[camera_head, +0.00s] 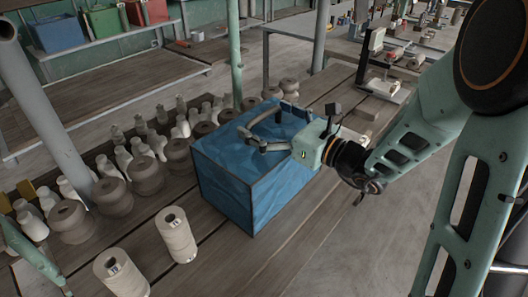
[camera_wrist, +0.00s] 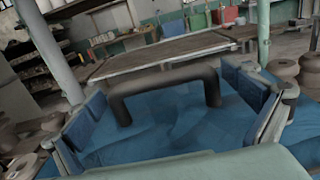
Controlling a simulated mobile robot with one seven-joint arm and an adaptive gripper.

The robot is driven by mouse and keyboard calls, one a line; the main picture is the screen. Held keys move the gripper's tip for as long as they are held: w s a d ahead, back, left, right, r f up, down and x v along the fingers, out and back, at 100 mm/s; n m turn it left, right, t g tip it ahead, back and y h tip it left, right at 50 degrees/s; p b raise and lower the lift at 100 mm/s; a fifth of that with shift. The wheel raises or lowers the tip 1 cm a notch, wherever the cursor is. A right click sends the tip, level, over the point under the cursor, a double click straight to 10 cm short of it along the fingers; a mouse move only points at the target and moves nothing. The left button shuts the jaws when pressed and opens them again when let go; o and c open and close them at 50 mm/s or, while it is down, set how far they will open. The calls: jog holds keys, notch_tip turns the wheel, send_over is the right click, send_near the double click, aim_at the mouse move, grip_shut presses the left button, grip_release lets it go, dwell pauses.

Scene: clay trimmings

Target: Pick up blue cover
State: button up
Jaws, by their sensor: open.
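The blue cover (camera_head: 222,150) is the top of a blue box with dark edges, standing on the wooden table. In the wrist view the blue cover (camera_wrist: 190,128) fills the lower middle. A dark arched handle (camera_wrist: 165,78) rises from it. My gripper (camera_head: 262,126) is over the cover, reaching in from the right and low, close to its surface. In the wrist view my gripper (camera_wrist: 165,84) is open, one finger at each side, with the handle in the gap ahead between them. I cannot tell whether a finger touches the cover. Nothing is held.
Two pale cone spools (camera_head: 176,235) stand at the table's front left. Several clay rolls (camera_head: 146,175) and white bottles line up left of and behind the box. A green post (camera_head: 235,60) rises behind it. A bare table strip (camera_head: 215,262) lies in front.

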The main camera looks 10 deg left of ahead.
jog(key=shift+c, duration=0.4)
jog(key=shift+r, duration=0.1)
jog(key=c, duration=1.8)
